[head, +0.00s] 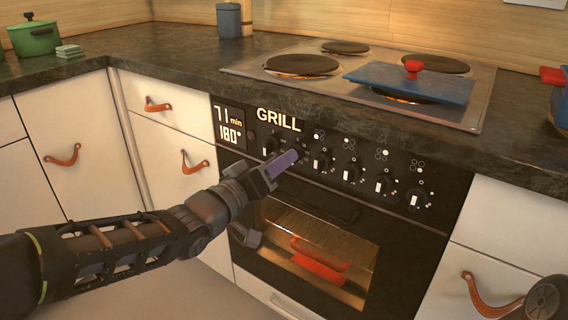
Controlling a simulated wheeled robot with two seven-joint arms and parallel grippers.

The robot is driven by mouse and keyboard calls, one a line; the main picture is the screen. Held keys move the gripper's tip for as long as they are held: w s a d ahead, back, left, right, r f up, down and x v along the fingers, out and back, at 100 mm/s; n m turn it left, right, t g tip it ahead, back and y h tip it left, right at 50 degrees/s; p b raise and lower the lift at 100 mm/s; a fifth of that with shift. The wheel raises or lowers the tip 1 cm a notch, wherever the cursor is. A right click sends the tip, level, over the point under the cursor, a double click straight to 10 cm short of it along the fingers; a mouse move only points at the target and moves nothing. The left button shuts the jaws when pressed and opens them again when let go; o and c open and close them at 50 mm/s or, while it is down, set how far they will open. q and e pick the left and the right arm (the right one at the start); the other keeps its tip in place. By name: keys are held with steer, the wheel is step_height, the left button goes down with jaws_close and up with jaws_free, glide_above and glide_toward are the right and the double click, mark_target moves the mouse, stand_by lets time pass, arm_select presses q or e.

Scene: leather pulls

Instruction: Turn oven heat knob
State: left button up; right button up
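The oven (350,215) has a black panel with a row of knobs. The leftmost knob (271,145) is left of my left gripper's tips, and another knob (321,160) is just to their right. The display (229,124) reads 180° with a minutes figure above it, and GRILL is lit beside it. My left gripper (292,156) reaches in from the left, its purple fingertips at the panel between these two knobs. The tips hide what is behind them; whether they are open or shut on a knob is unclear.
The hob (455,105) above has several burners, with a blue lid (440,84) on one. A green pot (34,38) stands at the back left, and a blue pot (560,105) at the right edge. A red dish (320,262) is inside the closed oven.

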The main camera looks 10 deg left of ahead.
arm_select(q)
steer(key=shift+x, duration=0.95)
steer(key=shift+s, duration=0.1)
steer(key=shift+c, duration=0.4)
jaws_close()
